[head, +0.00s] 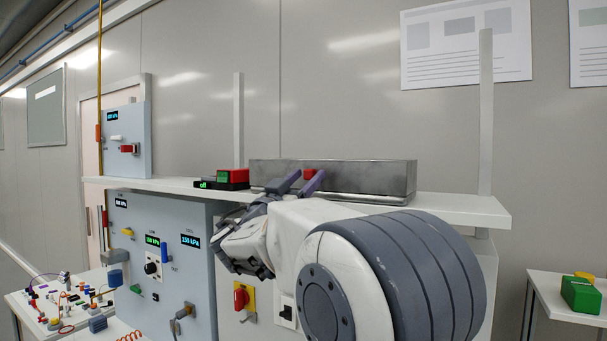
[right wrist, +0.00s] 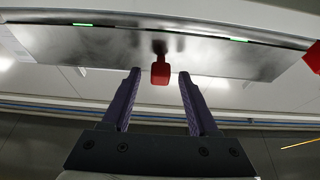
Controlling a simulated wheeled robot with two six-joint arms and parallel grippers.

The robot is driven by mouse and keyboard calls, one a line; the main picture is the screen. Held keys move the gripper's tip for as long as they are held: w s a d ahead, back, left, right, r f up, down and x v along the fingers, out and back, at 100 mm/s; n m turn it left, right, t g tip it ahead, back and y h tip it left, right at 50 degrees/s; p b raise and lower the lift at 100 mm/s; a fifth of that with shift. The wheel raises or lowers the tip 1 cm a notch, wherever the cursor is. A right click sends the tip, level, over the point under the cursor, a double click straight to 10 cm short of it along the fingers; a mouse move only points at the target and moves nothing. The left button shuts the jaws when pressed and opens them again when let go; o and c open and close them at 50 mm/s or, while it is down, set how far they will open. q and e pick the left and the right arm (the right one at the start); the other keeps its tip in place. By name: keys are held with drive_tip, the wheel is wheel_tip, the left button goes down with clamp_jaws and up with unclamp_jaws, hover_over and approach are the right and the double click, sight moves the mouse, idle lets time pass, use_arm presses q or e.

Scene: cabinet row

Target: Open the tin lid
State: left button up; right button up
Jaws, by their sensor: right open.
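The tin (head: 365,178) is a long, low grey metal box on the wall shelf. It carries a small red tab (head: 309,174), which also shows in the right wrist view (right wrist: 160,74) in front of the tin's metal face (right wrist: 110,48). My right gripper (head: 307,180) is open, reaching up to the tin's near side. In the right wrist view its two purple fingers (right wrist: 159,78) stand either side of the red tab, with a gap on each side. The tin's lid looks shut. My left gripper is not in view.
A red and black box with a green display (head: 232,178) stands on the shelf (head: 440,202) left of the tin. Below are panels with switches and knobs (head: 160,265). A table with small parts (head: 60,305) is at lower left, and a green box (head: 581,294) at right.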

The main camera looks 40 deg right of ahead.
clamp_jaws()
idle(1.4)
